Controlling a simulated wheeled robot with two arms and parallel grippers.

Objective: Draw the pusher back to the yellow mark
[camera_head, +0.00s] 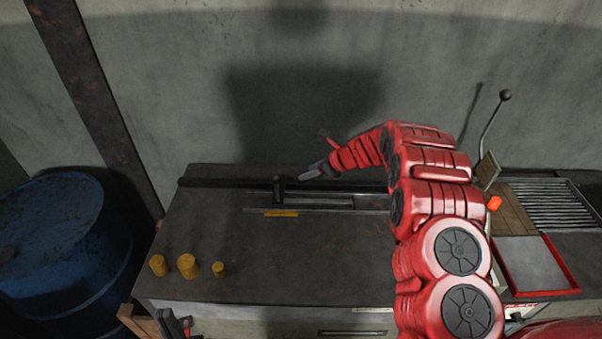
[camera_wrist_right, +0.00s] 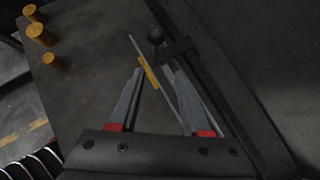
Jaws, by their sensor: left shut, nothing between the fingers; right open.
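The pusher (camera_head: 278,188), a dark upright post with a rounded knob, stands on a grey slide on the dark bench. The yellow mark (camera_head: 281,213) is a short strip on the bench at the slide's near edge, just in front of the pusher. My right gripper (camera_head: 308,174) is open and empty, just right of the pusher. In the right wrist view the knob (camera_wrist_right: 155,35) lies beyond the open fingers (camera_wrist_right: 158,72), and the yellow mark (camera_wrist_right: 148,73) shows between them. My left gripper (camera_head: 172,317) is at the bottom left, partly cut off, shut and empty.
Several yellow cylinders (camera_head: 187,265) stand at the bench's left front. A dark bar (camera_head: 225,183) runs along the bench back. A blue drum (camera_head: 55,235) stands left. A red-edged tray (camera_head: 537,266), a grate (camera_head: 552,205) and a lever (camera_head: 492,125) are right. The bench middle is clear.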

